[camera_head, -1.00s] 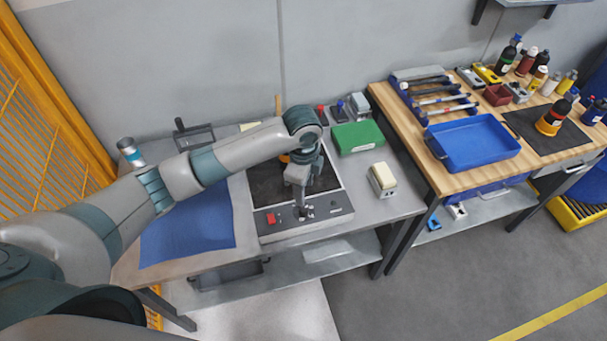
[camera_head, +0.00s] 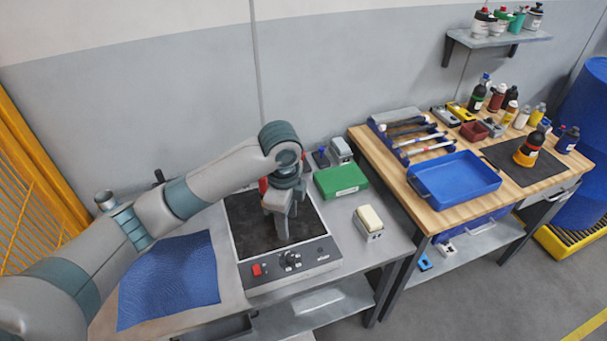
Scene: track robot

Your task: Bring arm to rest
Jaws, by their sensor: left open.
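My left arm (camera_head: 215,185) reaches in from the left over the grey metal table. Its gripper (camera_head: 281,231) points down above the dark plate of a hotplate-like device (camera_head: 245,222). The gripper is open, and I see nothing held in it. The device has a front panel with a red switch (camera_head: 257,269) and a dark knob (camera_head: 290,260). Part of the dark plate is hidden behind the gripper. My right gripper is not in view.
A blue cloth (camera_head: 170,280) lies left of the device. A green box (camera_head: 341,180) and a cream-topped block (camera_head: 369,219) stand to its right. A yellow fence (camera_head: 25,190) stands at left.

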